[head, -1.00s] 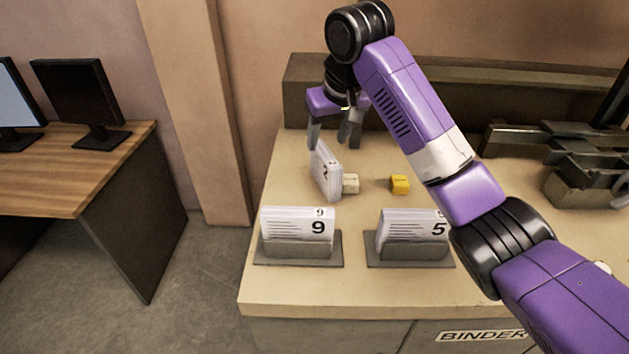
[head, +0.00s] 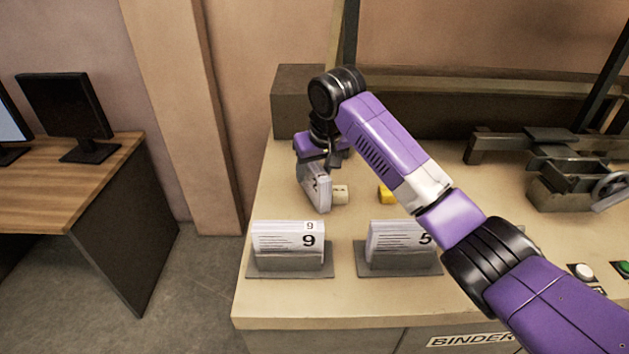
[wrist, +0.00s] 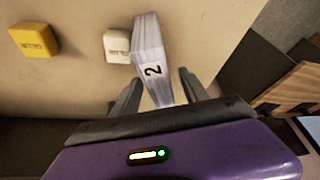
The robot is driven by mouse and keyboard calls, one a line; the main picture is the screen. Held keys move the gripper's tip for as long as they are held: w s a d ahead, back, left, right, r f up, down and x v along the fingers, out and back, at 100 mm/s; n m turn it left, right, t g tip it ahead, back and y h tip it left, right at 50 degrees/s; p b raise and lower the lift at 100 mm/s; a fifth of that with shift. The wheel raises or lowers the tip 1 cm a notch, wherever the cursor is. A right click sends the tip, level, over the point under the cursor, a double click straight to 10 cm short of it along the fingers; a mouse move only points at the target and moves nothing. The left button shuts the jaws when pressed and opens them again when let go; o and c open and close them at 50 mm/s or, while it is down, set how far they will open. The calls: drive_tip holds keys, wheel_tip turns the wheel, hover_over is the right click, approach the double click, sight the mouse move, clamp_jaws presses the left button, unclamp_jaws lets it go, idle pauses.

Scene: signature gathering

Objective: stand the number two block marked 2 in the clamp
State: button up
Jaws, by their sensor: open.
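The number two block (head: 319,188) is a white block of pages marked 2, standing on the bench at the back left. It also shows in the wrist view (wrist: 152,50), with its 2 label facing the camera. My gripper (head: 313,170) is open and lowered over the block. In the wrist view my gripper's fingers (wrist: 157,88) stand on either side of the block's near end, with a gap at each side. The clamp (head: 560,185) looks to be the dark metal device with a handwheel at the right of the bench.
Blocks marked 9 (head: 288,240) and 5 (head: 395,238) stand in grey holders at the front. A white glue piece (head: 340,195) sits close beside the number two block. A yellow glue piece (head: 385,195) lies farther right. Buttons (head: 581,271) are at the front right.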

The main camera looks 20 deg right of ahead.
drive_tip(key=shift+f, duration=0.25)
idle(0.5)
clamp_jaws()
